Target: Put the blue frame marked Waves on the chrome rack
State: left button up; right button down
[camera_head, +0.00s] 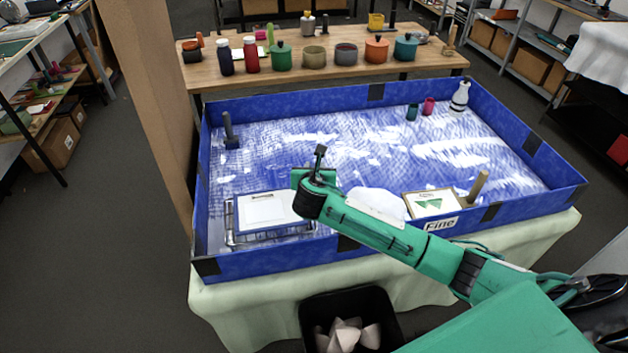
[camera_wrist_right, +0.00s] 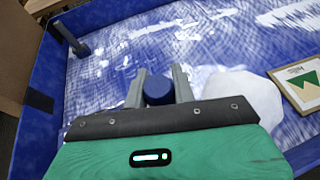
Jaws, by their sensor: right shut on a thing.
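A blue-edged frame (camera_head: 238,214) with a white face lies over the chrome rack (camera_head: 231,240) at the tray's near left. I cannot tell whether it rests on the rack or hangs just above it, and no Waves marking is readable. My right gripper (camera_head: 308,179) is beside the frame's right end. In the right wrist view, its fingers are shut on a round blue knob (camera_wrist_right: 158,90), which looks like the frame's handle. The hand hides what is below the knob. My left gripper is not in view.
A wooden frame with green mountains (camera_head: 432,204) lies at the near right by a wooden post (camera_head: 478,187). A white lump (camera_head: 378,203) is behind my right arm. A dark upright tool (camera_head: 229,130) stands far left.

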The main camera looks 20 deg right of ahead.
jog(key=shift+f, duration=2.65)
jog(key=c, duration=1.1)
grip_release()
jog(key=shift+f, duration=0.1)
jog(key=shift+c, duration=0.2)
jog(key=b+v, duration=0.1)
jog(key=v, duration=1.1)
